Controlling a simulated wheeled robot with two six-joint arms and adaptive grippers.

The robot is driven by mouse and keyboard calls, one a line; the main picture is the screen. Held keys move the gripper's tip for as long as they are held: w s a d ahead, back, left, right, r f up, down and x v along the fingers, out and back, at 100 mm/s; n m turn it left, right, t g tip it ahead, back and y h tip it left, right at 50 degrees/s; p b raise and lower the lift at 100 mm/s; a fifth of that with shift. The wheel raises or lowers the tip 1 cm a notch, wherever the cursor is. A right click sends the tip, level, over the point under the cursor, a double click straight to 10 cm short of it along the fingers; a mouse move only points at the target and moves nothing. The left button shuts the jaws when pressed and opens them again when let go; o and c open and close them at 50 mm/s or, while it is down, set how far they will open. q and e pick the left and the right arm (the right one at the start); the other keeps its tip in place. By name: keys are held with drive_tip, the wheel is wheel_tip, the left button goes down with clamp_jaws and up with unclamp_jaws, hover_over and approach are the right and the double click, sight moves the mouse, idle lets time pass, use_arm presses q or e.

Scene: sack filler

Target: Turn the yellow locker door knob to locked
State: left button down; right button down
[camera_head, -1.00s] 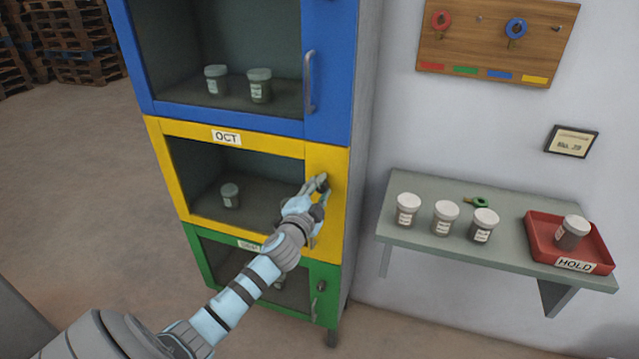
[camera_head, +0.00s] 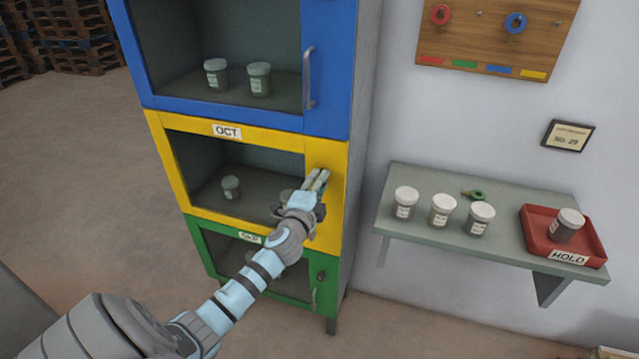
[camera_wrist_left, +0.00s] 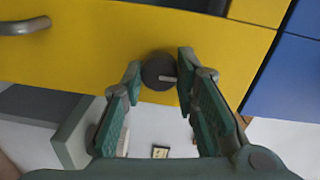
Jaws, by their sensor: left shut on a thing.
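The yellow locker door (camera_head: 272,128) is the middle one of three stacked doors, labelled OCT, and looks closed. Its dark round knob (camera_wrist_left: 153,69) shows in the left wrist view with a short pale mark pointing to the right of that picture. My left gripper (camera_head: 317,181) is at the right side of the yellow door, and its fingers (camera_wrist_left: 160,80) are closed around the knob in the wrist view. In the head view the fingers hide the knob. A grey bar handle (camera_wrist_left: 24,25) is on the yellow door. My right gripper is not in view.
The blue door (camera_head: 328,75) is above and the green door (camera_head: 322,287) below. A grey shelf (camera_head: 400,225) to the right holds white-capped jars and a red HOLD tray (camera_head: 590,250). A wooden key board (camera_head: 470,40) hangs on the wall.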

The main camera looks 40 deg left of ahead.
use_arm(q)
drive_tip(key=c, duration=1.2)
unclamp_jaws()
drive_tip(key=shift+c, duration=0.2)
drive_tip(key=v, duration=1.2)
drive_tip(key=shift+f, duration=0.1)
